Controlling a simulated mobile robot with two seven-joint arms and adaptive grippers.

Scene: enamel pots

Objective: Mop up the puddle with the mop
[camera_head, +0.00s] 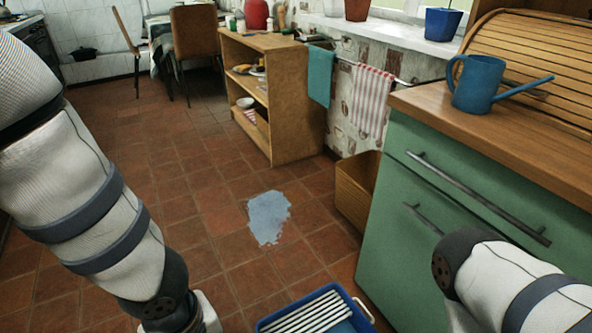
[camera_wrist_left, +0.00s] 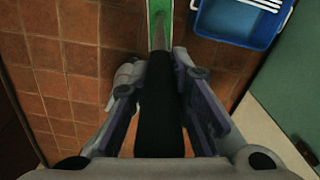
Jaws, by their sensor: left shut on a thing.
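The puddle (camera_head: 268,217) is a pale blue irregular patch on the brown tile floor, in the middle of the head view. My left gripper (camera_wrist_left: 157,78) is shut around the dark grip of the mop handle (camera_wrist_left: 160,120) in the left wrist view. A thinner grey shaft with a green part runs from the grip to the top edge there; the mop's head cannot be made out. In the head view my left arm comes down at the left, its gripper and the mop out of sight below. My right arm is at the lower right, its gripper outside the frame.
A blue bucket with a white slatted wringer (camera_head: 315,312) stands on the floor at the bottom. A green cabinet (camera_head: 455,190) carries a blue watering can (camera_head: 476,85). A wooden shelf (camera_head: 290,110) and a wooden box (camera_head: 355,192) flank the puddle's far and right sides. Floor left of the puddle is clear.

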